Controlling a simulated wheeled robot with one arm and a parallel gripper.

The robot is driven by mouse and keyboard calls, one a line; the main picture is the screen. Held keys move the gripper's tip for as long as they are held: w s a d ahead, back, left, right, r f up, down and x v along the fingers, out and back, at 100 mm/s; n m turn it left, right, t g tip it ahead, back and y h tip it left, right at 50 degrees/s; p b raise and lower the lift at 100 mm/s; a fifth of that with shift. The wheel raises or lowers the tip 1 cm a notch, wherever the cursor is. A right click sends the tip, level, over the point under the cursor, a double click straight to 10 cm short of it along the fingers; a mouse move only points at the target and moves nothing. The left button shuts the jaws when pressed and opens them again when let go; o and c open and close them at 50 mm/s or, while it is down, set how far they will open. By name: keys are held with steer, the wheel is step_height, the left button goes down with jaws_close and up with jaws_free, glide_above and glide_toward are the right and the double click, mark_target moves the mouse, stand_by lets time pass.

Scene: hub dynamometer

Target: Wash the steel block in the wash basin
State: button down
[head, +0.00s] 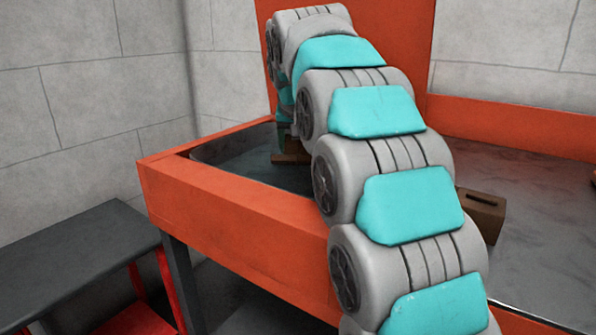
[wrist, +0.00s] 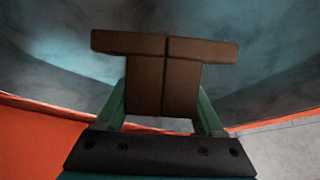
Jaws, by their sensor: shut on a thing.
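My gripper (head: 283,138) reaches down into the wash basin (head: 222,157), a dark recess at the far left of the orange counter. In the wrist view its two green fingers (wrist: 162,108) are shut on a brown, T-shaped piece with a seam down the middle, which I take to be the steel block (wrist: 145,90). The block also shows in the head view (head: 288,158), low in the basin opening. The basin's grey-blue curved inside (wrist: 60,60) fills the back of the wrist view. I cannot tell whether the block touches the basin or any water.
A brown block with a slot on top (head: 481,212) stands on the grey counter surface (head: 545,235), right of my arm. The basin's orange front wall (head: 225,215) is a raised edge. A dark low table (head: 70,262) stands at the left.

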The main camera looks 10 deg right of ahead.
steer(key=shift+r+p, duration=2.15)
steer(key=shift+r, duration=1.75)
steer(key=shift+r, duration=0.2)
